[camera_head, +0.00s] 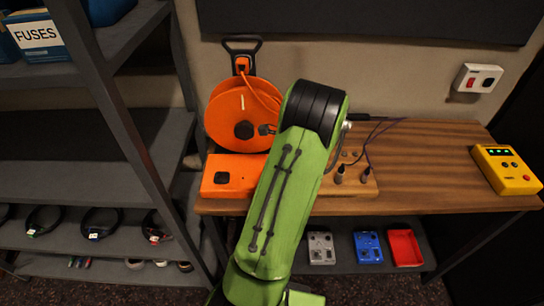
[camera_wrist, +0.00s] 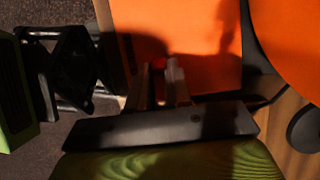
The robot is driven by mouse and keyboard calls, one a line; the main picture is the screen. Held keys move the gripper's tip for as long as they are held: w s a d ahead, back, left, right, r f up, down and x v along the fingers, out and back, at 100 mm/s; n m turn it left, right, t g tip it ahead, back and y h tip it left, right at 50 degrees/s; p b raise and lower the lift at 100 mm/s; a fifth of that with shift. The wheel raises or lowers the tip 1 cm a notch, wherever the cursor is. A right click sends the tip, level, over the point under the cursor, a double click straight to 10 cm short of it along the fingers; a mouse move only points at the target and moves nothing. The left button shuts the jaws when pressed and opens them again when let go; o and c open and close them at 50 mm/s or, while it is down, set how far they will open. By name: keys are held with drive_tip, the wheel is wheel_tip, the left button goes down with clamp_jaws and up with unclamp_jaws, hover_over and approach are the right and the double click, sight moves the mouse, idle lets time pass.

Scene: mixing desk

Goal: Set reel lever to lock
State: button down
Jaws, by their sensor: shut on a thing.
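The orange cable reel (camera_head: 228,108) stands at the left end of the wooden desk. A low orange box (camera_head: 228,176) with a black fitting on it sits in front of the reel. In the wrist view, the flat orange surface (camera_wrist: 190,25) fills the top middle, and a round orange edge (camera_wrist: 295,45) shows at the right. My gripper (camera_wrist: 162,75) is in front of the flat orange surface, its two fingers close together on a small part, seemingly the reel lever. The fingers and shadow mostly hide that part, so its setting cannot be told. In the head view my green arm hides the gripper.
A wooden patch board (camera_head: 345,185) with cables is right of my arm. A yellow device (camera_head: 505,170) sits at the desk's right end. Grey shelving (camera_head: 90,180) stands close on the left. A red tray (camera_head: 404,248) lies on the lower shelf. The desk's right middle is clear.

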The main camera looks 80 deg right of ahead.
drive_tip(key=shift+s+d+t+p, duration=0.1)
drive_tip(key=shift+s+t+p, duration=0.25)
drive_tip(key=shift+t+p, duration=1)
drive_tip(key=shift+f+g+y+p, duration=0.15)
drive_tip(key=shift+g+y+p, duration=0.15)
drive_tip(key=shift+p, duration=0.25)
drive_tip(key=shift+f, duration=0.1)
drive_tip(key=c, duration=1)
unclamp_jaws()
drive_tip(key=shift+c, duration=0.2)
drive_tip(key=p+v, duration=0.4)
drive_tip(key=v, duration=1.1)
drive_tip(key=shift+s+r, duration=0.25)
drive_tip(key=shift+s, duration=0.15)
drive_tip(key=shift+w, duration=0.1)
